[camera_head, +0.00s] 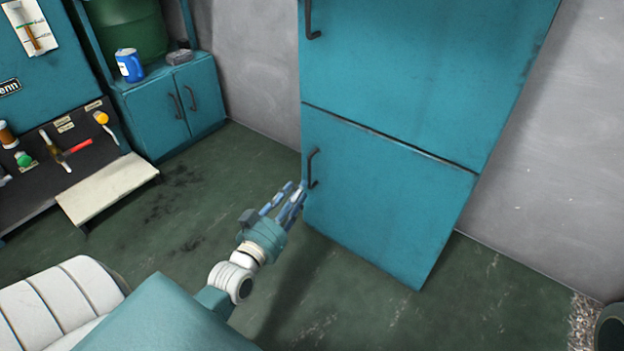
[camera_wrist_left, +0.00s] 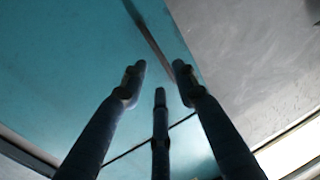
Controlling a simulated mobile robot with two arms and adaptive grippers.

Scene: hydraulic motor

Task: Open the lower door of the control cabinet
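The control cabinet is tall and teal, with an upper door (camera_head: 420,70) and a lower door (camera_head: 385,200) split by a dark seam. The lower door looks closed. Its dark vertical handle (camera_head: 312,168) is at the upper left of that door. My left gripper (camera_head: 291,196) is just left of and below this handle, fingers pointing toward it. In the left wrist view its fingers (camera_wrist_left: 160,80) are spread, with nothing between them. A dark bar (camera_wrist_left: 150,38), apparently the handle, shows beyond the tips against the teal door. My right gripper is not in view.
A control bench (camera_head: 80,160) is at the far left. The green floor (camera_head: 350,300) before the cabinet is clear. Grey wall is behind.

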